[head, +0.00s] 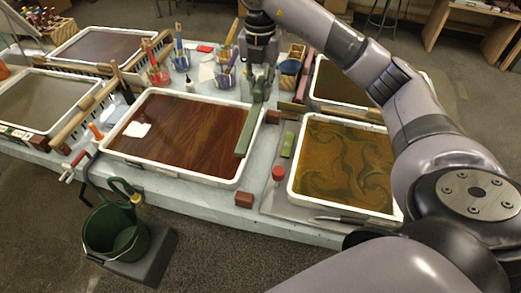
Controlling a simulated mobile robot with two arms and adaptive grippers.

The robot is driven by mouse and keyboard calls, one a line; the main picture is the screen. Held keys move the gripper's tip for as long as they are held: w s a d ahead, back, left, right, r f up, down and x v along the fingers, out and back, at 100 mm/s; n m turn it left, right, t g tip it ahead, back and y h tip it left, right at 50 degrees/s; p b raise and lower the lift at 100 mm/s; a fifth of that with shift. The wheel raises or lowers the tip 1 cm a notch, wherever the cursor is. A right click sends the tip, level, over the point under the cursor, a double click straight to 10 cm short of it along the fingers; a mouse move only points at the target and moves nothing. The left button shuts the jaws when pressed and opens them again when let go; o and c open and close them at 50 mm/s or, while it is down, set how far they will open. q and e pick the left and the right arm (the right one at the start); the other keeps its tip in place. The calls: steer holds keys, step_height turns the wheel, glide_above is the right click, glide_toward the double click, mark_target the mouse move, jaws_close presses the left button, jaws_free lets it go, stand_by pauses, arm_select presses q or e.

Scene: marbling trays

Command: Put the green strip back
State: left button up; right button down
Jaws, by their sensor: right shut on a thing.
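My right gripper (262,88) points down at the far right corner of the middle tray (246,165). It is shut on the long green strip (244,137), near the strip's far end. The strip slants toward the camera over the right side of that tray, above its reddish-brown marbled bath. I cannot tell whether it touches the tray's rim. A smaller green block (288,145) lies on the table between the middle tray and the right tray (292,190). My left gripper is not in view.
Dark red strips (304,76) lie beside the back right tray. Brush jars (226,80) stand behind the middle tray. A green bucket (115,235) is at the front left. My right arm hides part of the right side.

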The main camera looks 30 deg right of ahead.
steer(key=shift+f, duration=0.3)
steer(key=shift+m, duration=0.3)
step_height(320, 180, down, 19)
steer(key=shift+p, duration=0.8)
steer(key=shift+f, duration=0.15)
steer(key=shift+f, duration=0.1)
steer(key=c, duration=1.4)
jaws_free()
steer(key=shift+c, duration=0.2)
step_height(320, 180, up, 12)
steer(key=shift+r+b, duration=0.15)
steer(key=shift+b, duration=0.8)
